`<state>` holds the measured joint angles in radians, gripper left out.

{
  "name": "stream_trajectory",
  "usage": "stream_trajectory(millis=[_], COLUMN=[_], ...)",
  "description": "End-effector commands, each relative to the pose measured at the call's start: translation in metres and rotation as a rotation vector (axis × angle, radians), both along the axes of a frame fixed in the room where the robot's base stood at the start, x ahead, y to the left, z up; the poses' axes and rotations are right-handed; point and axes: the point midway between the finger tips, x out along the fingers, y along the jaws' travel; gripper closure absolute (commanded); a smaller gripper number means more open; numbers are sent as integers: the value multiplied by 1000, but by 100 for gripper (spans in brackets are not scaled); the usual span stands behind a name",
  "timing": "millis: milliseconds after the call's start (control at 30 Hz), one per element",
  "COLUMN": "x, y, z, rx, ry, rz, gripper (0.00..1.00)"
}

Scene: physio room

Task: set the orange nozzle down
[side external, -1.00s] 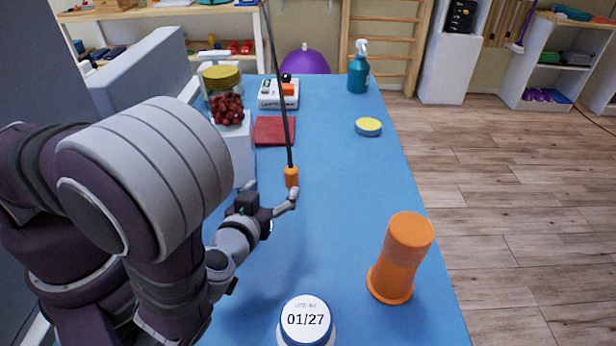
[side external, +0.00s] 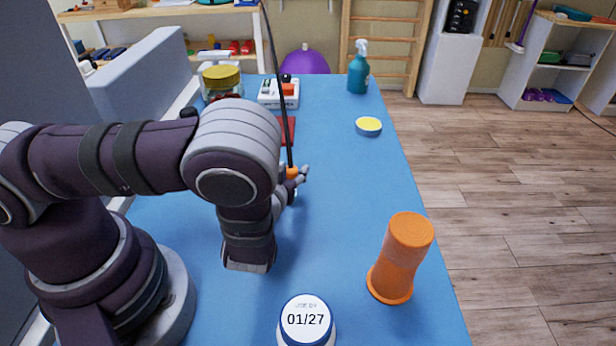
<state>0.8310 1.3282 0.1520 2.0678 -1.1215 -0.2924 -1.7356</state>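The orange nozzle (side external: 291,172) is at the lower end of a thin black hose (side external: 281,95) that comes down from above the picture, over the blue table (side external: 350,200). Only a small part of the nozzle shows in the side external view. My gripper (side external: 298,176) is right at the nozzle, with grey finger parts showing just to its right. My arm hides the rest of the gripper and the nozzle's lower part. I cannot tell whether the fingers are closed on it.
An orange waisted cylinder (side external: 402,257) and a white-and-blue lidded tub (side external: 306,322) stand at the front. A yellow-topped round tin (side external: 368,127), a teal spray bottle (side external: 358,72), a white device (side external: 278,93) and a yellow-lidded jar (side external: 221,80) are farther back. The right-middle table is clear.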

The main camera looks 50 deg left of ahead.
Motion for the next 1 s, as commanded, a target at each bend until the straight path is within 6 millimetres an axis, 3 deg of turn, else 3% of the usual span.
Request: stream_trajectory(millis=[33,233,633,767,1000], x=[0,0,0,0,0], y=[0,0,0,-1,0], z=[0,0,6,24,75], rx=[0,0,-1,-3,-7], ry=[0,0,-2,-3,-6], rz=[0,0,1,2,2], gripper=[76,100,100,100,100])
